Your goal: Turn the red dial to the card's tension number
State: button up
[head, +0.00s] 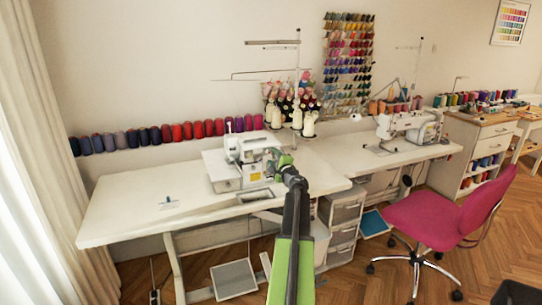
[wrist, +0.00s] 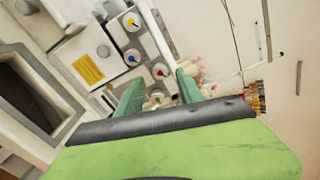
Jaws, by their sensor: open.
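The white overlock machine (head: 225,176) stands on the white table. In the wrist view its front carries several round dials, with yellow, blue, red and green centres. The red dial (wrist: 160,71) lies just beyond the gap between my fingertips; its numbers are too small to read. My gripper (wrist: 158,86) is open, with green fingers on either side of the green-centred dial (wrist: 157,97). I cannot tell if they touch anything. In the head view my gripper (head: 281,159) is at the machine's right side, and the dials are hidden or too small.
Thread cones (head: 297,115) stand behind the machine. A second sewing machine (head: 405,125) stands to the right. The left part of the white table (head: 120,205) is mostly clear. A pink chair (head: 440,212) stands on the floor at right.

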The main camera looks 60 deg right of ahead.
jog(key=v, duration=1.3)
jog(key=shift+s+a, duration=0.25)
